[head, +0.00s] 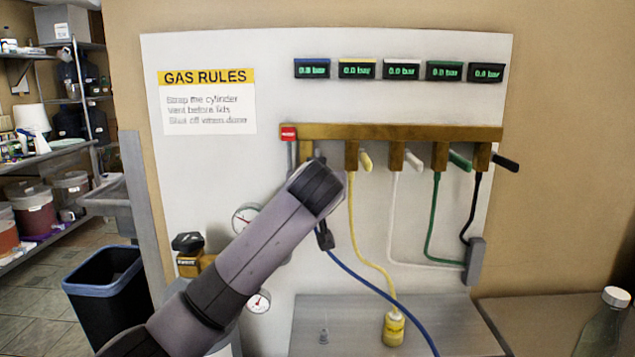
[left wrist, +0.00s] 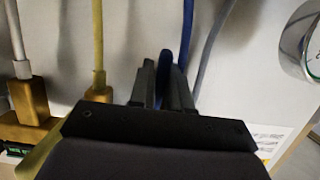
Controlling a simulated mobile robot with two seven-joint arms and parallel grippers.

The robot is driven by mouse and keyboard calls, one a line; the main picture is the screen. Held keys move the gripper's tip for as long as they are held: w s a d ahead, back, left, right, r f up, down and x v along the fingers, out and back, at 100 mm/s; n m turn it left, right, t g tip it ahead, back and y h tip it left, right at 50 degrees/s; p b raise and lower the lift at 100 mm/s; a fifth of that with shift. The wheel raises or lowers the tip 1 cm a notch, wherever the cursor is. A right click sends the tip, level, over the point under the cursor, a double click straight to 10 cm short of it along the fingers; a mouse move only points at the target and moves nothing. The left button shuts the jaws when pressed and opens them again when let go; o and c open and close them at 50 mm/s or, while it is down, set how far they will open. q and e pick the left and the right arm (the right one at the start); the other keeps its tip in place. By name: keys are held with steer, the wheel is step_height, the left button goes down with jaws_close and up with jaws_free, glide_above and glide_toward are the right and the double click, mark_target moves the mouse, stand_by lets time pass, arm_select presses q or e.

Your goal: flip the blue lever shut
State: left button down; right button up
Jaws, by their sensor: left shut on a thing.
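The blue lever (left wrist: 166,62) shows in the left wrist view as a narrow dark-blue end between my fingers. My left gripper (left wrist: 163,84) is shut on it. In the head view my arm hides the blue valve and most of the lever; only the dark tips of my left gripper (head: 324,238) show below the wrist. The blue hose (head: 372,285) runs from there down to the right, and passes just beside the fingers in the left wrist view (left wrist: 187,35). My right gripper is not in view.
The brass manifold (head: 430,132) also carries yellow (head: 366,161), white (head: 413,160), green (head: 459,161) and black (head: 505,163) levers to the right. Pressure gauges (head: 245,218) are close left of my wrist. A grey bench (head: 390,325) lies below.

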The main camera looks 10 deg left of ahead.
arm_select(q)
steer(key=shift+s+d+r+g+h, duration=0.15)
steer(key=shift+s+g, duration=0.25)
steer(key=shift+g, duration=0.55)
steer(key=shift+s+d+r+g+h, duration=0.1)
steer(key=shift+s+r+g+h, duration=0.25)
steer(key=shift+g, duration=0.6)
steer(key=shift+f, duration=0.15)
steer(key=c, duration=1.2)
jaws_free()
steer(key=shift+o, duration=0.2)
steer(key=shift+s, duration=0.15)
steer(key=b+v, duration=0.1)
steer(key=v, duration=0.6)
steer(key=shift+b, duration=0.4)
